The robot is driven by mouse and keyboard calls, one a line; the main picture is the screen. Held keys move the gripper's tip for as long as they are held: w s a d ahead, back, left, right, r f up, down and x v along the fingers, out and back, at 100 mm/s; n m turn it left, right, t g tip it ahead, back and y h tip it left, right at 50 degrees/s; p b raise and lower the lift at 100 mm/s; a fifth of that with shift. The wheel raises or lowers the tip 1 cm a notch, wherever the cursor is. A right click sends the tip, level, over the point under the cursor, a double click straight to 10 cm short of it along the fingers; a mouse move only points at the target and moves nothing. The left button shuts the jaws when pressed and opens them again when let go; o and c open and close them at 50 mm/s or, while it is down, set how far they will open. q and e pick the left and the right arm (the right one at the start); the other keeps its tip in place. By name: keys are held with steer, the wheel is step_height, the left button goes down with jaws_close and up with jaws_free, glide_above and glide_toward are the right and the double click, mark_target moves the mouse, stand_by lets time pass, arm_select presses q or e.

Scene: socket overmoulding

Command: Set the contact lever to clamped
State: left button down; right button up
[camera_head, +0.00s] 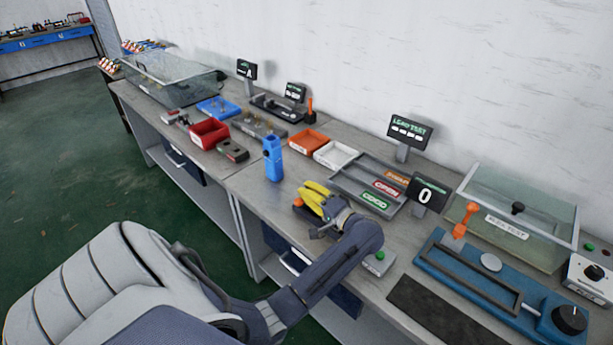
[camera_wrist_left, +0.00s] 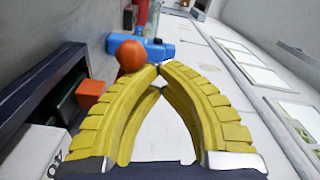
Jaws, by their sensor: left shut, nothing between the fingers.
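My left gripper (camera_head: 308,190) has yellow ribbed fingers and hangs low over the front part of the bench. In the left wrist view its fingertips (camera_wrist_left: 160,68) meet, with nothing between them. An orange ball knob (camera_wrist_left: 130,55) shows just beyond and left of the tips; I cannot tell whether they touch. An orange part (camera_head: 298,202) shows beside the fingers in the head view, its base mostly hidden by the gripper. Other upright orange levers stand on the blue fixture (camera_head: 465,220) at right and on the dark fixture (camera_head: 310,105) at the back. Which lever is the contact one is not readable.
A blue upright holder (camera_head: 272,158) stands just beyond the gripper. The grey sorting tray (camera_head: 350,185) with labelled slots lies to its right. Red (camera_head: 209,133), orange (camera_head: 309,141) and white (camera_head: 334,155) bins stand farther back. A dark mat (camera_head: 440,312) lies at front right.

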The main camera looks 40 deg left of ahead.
arm_select(q)
steer(key=shift+s+f, duration=0.2)
steer(key=shift+f, duration=0.2)
steer(key=shift+w+a+r, duration=0.2)
steer(key=shift+r, duration=0.2)
steer(key=w+r, duration=0.2)
steer(key=shift+w+a+r, duration=0.1)
steer(key=shift+r, duration=0.25)
steer(key=d, duration=0.9)
steer(key=shift+d, duration=0.25)
